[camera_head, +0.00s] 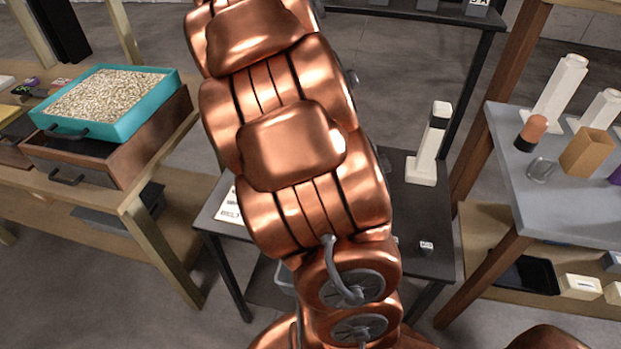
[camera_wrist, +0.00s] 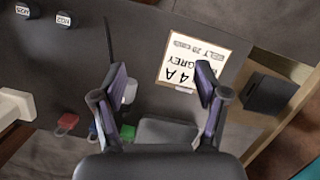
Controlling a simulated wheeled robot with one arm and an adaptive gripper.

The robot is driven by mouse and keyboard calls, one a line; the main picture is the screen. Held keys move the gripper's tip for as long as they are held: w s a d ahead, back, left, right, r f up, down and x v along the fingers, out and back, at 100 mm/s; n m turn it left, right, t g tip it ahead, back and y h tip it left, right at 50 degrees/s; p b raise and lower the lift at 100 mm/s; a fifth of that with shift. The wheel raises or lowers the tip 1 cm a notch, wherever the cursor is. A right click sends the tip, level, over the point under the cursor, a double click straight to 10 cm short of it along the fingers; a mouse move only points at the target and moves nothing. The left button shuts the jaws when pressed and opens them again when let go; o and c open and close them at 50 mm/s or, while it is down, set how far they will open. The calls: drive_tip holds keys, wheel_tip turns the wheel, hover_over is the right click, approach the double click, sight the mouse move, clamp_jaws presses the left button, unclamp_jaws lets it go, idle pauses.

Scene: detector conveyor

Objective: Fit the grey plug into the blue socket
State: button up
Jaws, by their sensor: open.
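My gripper (camera_wrist: 161,80) is open and empty in the wrist view, its two fingers spread above a dark table. A small light grey piece (camera_wrist: 130,91), possibly the grey plug, shows just inside the left finger and is partly hidden by it. A small blue piece (camera_wrist: 93,131), possibly the blue socket, shows beside the left finger, largely covered. It sits between a red piece (camera_wrist: 66,122) and a green piece (camera_wrist: 127,132). In the head view my arm hides the gripper and most of these pieces.
A printed sign (camera_wrist: 195,60) lies past the fingers. A black box (camera_wrist: 269,95) is right, a white post (camera_wrist: 14,105) left. Two labelled knobs (camera_wrist: 65,19) are at upper left. The dark table (camera_head: 428,215) stands between a teal tray's bench (camera_head: 150,205) and a grey shelf (camera_head: 500,150).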

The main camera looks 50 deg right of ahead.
drive_tip(key=w+d+f+m+y, duration=0.1)
drive_tip(key=d+f, duration=0.2)
drive_tip(key=d, duration=0.3)
drive_tip(key=w+d+f+m+t+y, duration=0.1)
drive_tip(key=d+f, duration=0.2)
drive_tip(key=d, duration=0.3)
drive_tip(key=w+d+f+m+y+p, duration=0.1)
drive_tip(key=d+f, duration=0.2)
drive_tip(key=d, duration=0.3)
drive_tip(key=shift+w+f+t, duration=0.1)
drive_tip(key=shift+f+t, duration=0.2)
drive_tip(key=shift+t, duration=0.1)
drive_tip(key=shift+d+f, duration=0.45)
drive_tip(key=shift+p+x, duration=0.6)
drive_tip(key=shift+x, duration=0.7)
drive_tip(key=shift+s+a+f+p, duration=0.25)
drive_tip(key=shift+a+f+p, duration=0.15)
drive_tip(key=shift+f, duration=0.2)
drive_tip(key=shift+s+a+f+p, duration=0.2)
drive_tip(key=shift+a+f+p, duration=0.15)
drive_tip(key=shift+f+p, duration=0.2)
drive_tip(key=shift+x, duration=1.25)
drive_tip(key=shift+w, duration=0.1)
drive_tip(key=shift+c, duration=0.4)
